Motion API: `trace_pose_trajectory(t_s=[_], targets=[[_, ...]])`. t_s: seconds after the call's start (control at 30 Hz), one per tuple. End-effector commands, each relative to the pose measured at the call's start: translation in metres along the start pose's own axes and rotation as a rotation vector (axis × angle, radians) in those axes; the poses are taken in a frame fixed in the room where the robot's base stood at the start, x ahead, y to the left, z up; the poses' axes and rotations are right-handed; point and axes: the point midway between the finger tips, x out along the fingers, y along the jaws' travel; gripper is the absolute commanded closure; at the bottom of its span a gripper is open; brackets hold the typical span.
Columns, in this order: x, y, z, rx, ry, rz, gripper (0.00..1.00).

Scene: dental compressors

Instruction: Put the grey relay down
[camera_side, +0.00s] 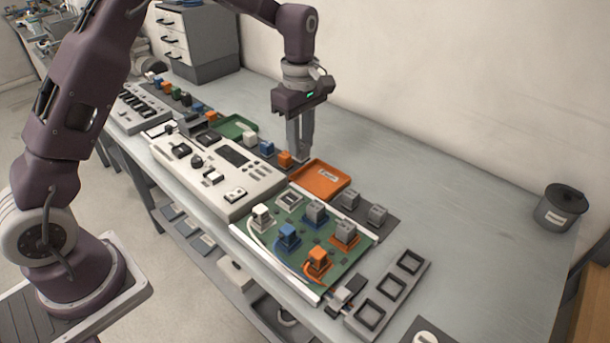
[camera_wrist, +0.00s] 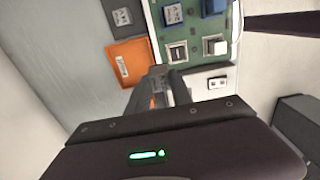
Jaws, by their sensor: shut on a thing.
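My gripper (camera_side: 301,153) points down just behind the orange tray (camera_side: 321,181), near an orange relay (camera_side: 285,160) in the row of relays. Its fingers are shut on a small grey block, the grey relay, which they mostly hide. In the wrist view my gripper (camera_wrist: 158,80) is beside the orange tray (camera_wrist: 128,62). I cannot tell whether the held relay touches the surface below. The green board (camera_side: 271,242) carries white, blue, grey and orange relays and an empty socket (camera_side: 290,200). Two more grey relays (camera_side: 350,199) (camera_side: 377,215) stand right of the tray.
A white control unit (camera_side: 217,172) lies left of the tray, with a green tray (camera_side: 236,127) behind it. A rack with empty square slots (camera_side: 389,287) is at the front right. The table's right middle is clear.

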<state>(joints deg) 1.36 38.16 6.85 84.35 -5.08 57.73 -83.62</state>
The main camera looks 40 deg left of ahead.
Motion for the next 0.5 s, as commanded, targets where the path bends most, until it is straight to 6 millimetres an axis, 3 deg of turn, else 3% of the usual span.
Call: trace_pose_trajectory(t_s=[0.1, 0.2, 0.4, 0.5], targets=[[0.009, 0.029, -0.002, 0.003, 0.001, -0.001, 1.0], [0.019, 0.039, -0.003, 0.006, 0.001, -0.003, 1.0], [0.066, 0.041, -0.003, 0.005, 0.0, -0.004, 1.0], [0.077, 0.041, -0.003, 0.005, 0.0, -0.002, 1.0]])
